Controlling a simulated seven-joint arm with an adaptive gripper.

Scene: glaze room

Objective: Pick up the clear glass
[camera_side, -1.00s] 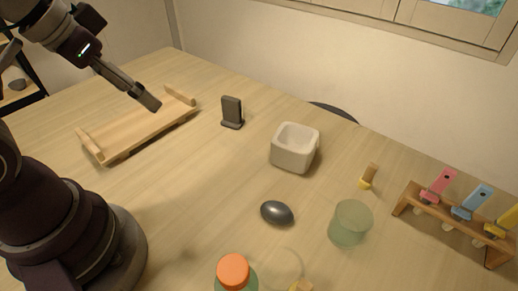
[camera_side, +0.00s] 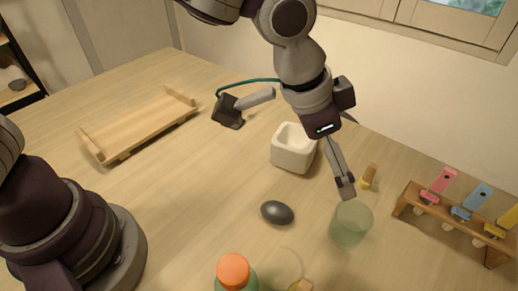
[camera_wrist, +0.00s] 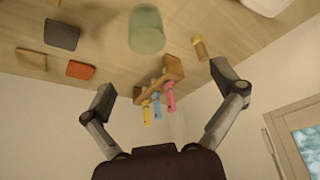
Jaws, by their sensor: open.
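A pale green, see-through glass (camera_side: 351,223) stands upright on the table, right of centre in the side view. It also shows at the top of the wrist view (camera_wrist: 146,30). A fainter, colourless round outline (camera_side: 287,262) shows by the orange-capped bottle; I cannot tell whether it is a second glass. My gripper (camera_side: 345,186) points down just above and behind the green glass's rim in the side view, apart or touching I cannot tell. In the wrist view my gripper (camera_wrist: 163,82) has its fingers wide apart with nothing between them.
A small cork-coloured piece (camera_side: 369,176) stands behind the glass. A wooden rack (camera_side: 455,222) with coloured tags is to the right. A white square pot (camera_side: 292,150), a dark egg-shaped stone (camera_side: 277,212), an orange-capped bottle (camera_side: 233,272) and a wooden tray (camera_side: 140,128) are to the left.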

